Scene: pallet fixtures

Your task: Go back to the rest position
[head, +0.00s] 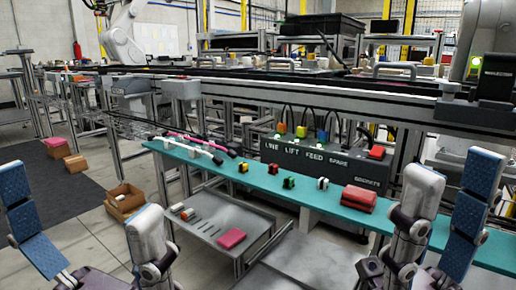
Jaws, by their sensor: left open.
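My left gripper (92,279) is low at the bottom left, dark and partly cut off by the picture's lower edge. It is open, and I see nothing held in it. My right gripper (372,272) is low at the bottom right, also dark and partly cut off. Its fingers are not clear enough to tell open from shut. Both grippers are in front of the teal shelf (335,214) and apart from the parts on it.
The teal shelf carries small blocks (288,182), red cases (358,198) and pink- and white-handled tools (190,147). Behind it is a labelled control box (340,165). A grey cart (240,215) and cardboard boxes (124,200) stand left.

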